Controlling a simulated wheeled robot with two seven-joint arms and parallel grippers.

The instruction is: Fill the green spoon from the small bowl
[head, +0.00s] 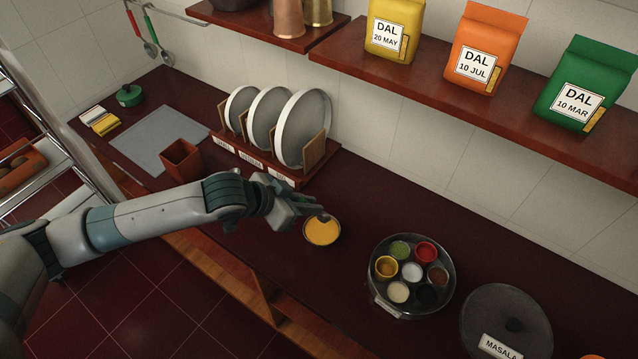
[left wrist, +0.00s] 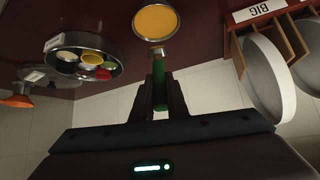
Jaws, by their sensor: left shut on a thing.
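The small bowl (head: 322,233) holds a yellow filling and stands on the dark red counter; it also shows at the top of the left wrist view (left wrist: 157,22). My left gripper (head: 308,205) is shut on the green spoon (left wrist: 160,88) by its handle, just beside the bowl. In the left wrist view the spoon's far end points at the bowl's near rim. My right gripper is in neither view.
A round spice tin (head: 412,310) with several small cups stands right of the bowl, with a dark lid (head: 507,325) beyond. A plate rack (head: 270,172) and a brown cup (head: 181,160) stand left. A shelf (head: 510,110) with dal packets overhangs the back.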

